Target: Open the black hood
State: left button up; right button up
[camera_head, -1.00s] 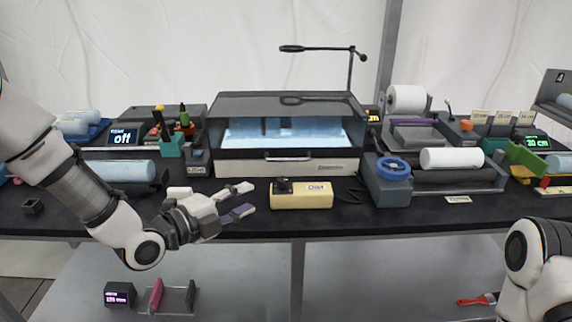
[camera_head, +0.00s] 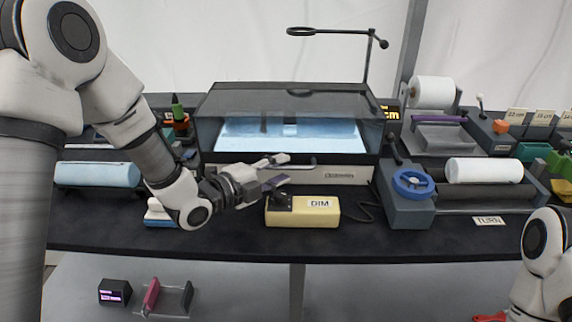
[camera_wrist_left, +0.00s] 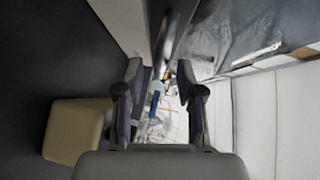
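The black hood (camera_head: 290,98) is a dark box cover with a clear front, closed over a lit pale-blue interior at the back middle of the table. A thin grey bar handle (camera_head: 303,165) runs along its front low edge, partly hidden by my left gripper. My left gripper (camera_head: 280,170) is open, its fingers pointing right, just in front of the handle's left part. I cannot tell whether it touches the handle. In the left wrist view the two fingers (camera_wrist_left: 160,97) are apart with nothing clearly between them. My right gripper is out of view.
A yellow box marked DIM (camera_head: 303,210) sits just below and right of my left gripper. A blue wheel (camera_head: 413,184) on a roller unit stands to the right. A magnifier on a stand (camera_head: 335,32) rises behind the hood. The table front is mostly clear.

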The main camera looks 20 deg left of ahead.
pick_arm(q)
jog(key=shift+x, duration=1.25)
jog(key=shift+a, duration=0.1)
grip_shut()
jog(key=shift+r, duration=0.1)
